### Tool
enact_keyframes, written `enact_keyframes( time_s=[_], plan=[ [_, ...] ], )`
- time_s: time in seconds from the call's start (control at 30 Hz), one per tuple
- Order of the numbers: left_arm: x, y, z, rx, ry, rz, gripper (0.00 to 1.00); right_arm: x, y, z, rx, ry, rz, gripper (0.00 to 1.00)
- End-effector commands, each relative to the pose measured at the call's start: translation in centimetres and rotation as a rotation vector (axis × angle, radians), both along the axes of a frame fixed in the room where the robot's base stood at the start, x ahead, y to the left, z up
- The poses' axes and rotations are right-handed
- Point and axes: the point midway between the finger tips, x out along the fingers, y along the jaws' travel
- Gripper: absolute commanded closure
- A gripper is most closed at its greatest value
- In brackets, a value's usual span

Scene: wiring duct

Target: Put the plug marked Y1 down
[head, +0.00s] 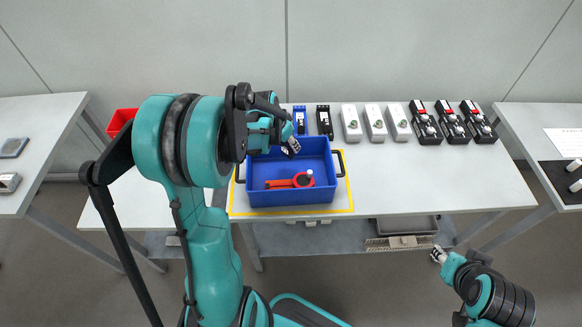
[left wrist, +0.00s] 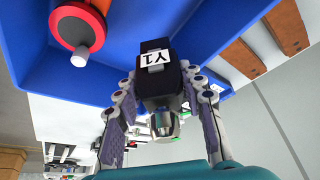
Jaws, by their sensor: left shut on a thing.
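The plug marked Y1 (left wrist: 155,85) is a dark block with a white label, seen in the left wrist view. My left gripper (left wrist: 163,115) is shut on it, with a finger on each side. In the head view my left gripper (head: 288,148) is at the back part of the blue bin (head: 292,197), above it. The bin's wall (left wrist: 205,30) also shows behind the plug in the left wrist view. The plug is small and mostly hidden in the head view. My right gripper (head: 438,255) is low at the table's front edge; its jaw opening is too small to judge.
A red item with a round knob (head: 303,179) lies in the bin. A yellow outline (head: 350,205) surrounds the bin on the white table (head: 430,180). Several devices (head: 398,122) stand along the back edge. A red bin (head: 121,121) is at left. The table right of the blue bin is clear.

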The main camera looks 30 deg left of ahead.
Motion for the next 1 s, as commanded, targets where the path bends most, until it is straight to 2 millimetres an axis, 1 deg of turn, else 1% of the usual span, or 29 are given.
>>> enact_keyframes(
  time_s=[0.03, 0.1, 0.33, 0.5, 0.57, 0.77, 0.9, 0.93, 1.0],
  plan=[
    [0.0, 0.0, -1.3, 0.0, 0.0, 0.0, 0.94, 0.0, 0.0, -0.7, 0.0, 0.0, 0.0, 0.63],
    [0.0, 0.0, -2.4, 0.0, 0.0, 0.0, 0.94, 0.0, 0.0, -1.0, 0.0, 0.0, 0.0, 0.63],
    [0.0, 0.0, -4.4, 0.0, 0.0, 0.0, 0.94, 0.0, 0.0, -1.6, 0.0, 0.0, 0.0, 0.63],
    [0.0, 0.0, -6.9, 0.0, 0.0, 0.0, 0.94, 0.0, 0.0, -2.6, 0.0, 0.0, 0.0, 0.63],
    [0.0, 0.0, -7.2, 0.0, 0.0, 0.0, 0.94, 0.0, 0.0, -2.7, 0.0, 0.0, 0.0, 0.63],
    [0.0, 0.0, -7.1, 0.0, 0.0, 0.0, 0.94, 0.0, 0.0, -2.5, 0.0, 0.0, 0.0, 0.63],
    [0.0, 0.0, -7.5, 0.0, 0.0, 0.0, 0.94, 0.0, 0.0, -3.0, 0.0, 0.0, 0.0, 0.63],
    [0.0, 0.0, -7.5, 0.0, 0.0, 0.0, 0.56, 0.0, 0.0, -2.9, 0.0, 0.0, 0.0, 0.63],
    [0.0, 0.0, -7.4, 0.0, 0.0, 0.0, 0.4, 0.0, 0.0, -2.9, 0.0, 0.0, 0.0, 0.63]
  ],
)
